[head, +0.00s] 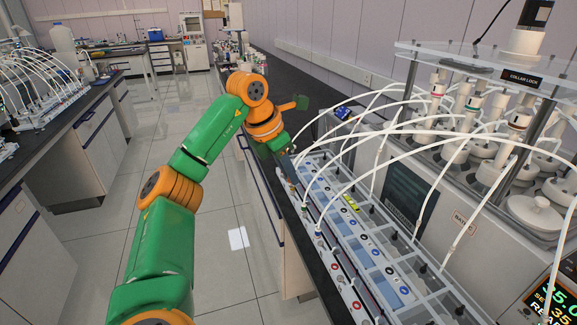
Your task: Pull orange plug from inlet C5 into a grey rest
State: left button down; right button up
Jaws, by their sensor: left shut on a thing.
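My left gripper (290,168) reaches from the left to the far left end of the long port panel (334,235). Its fingers point down and are shut on a plug at the panel's end. The plug is too small and too covered by the fingers for its colour to show. Rows of small round ports with red, blue and dark centres run along the panel. I cannot read which one is inlet C5, nor make out a grey rest for certain. My right gripper is not in view.
White tubes (358,133) arch from the panel to the reactor bottles (484,103) under a clear top plate (490,66) at right. A clear rack (428,262) with black-topped posts runs beside the panel. The floor (225,225) at left is open.

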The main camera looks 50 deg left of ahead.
pick_arm(q)
jog(key=s+d, duration=0.2)
jog(key=d, duration=1.3)
jog(key=s+d+p, duration=0.1)
jog(key=s+d, duration=0.2)
jog(key=d, duration=1.3)
jog(key=shift+s, duration=0.15)
jog(key=shift+f, duration=0.15)
notch_tip(320, 180, down, 15)
jog(key=b, duration=1.7)
jog(key=shift+f, duration=0.2)
jog(key=shift+r, duration=0.15)
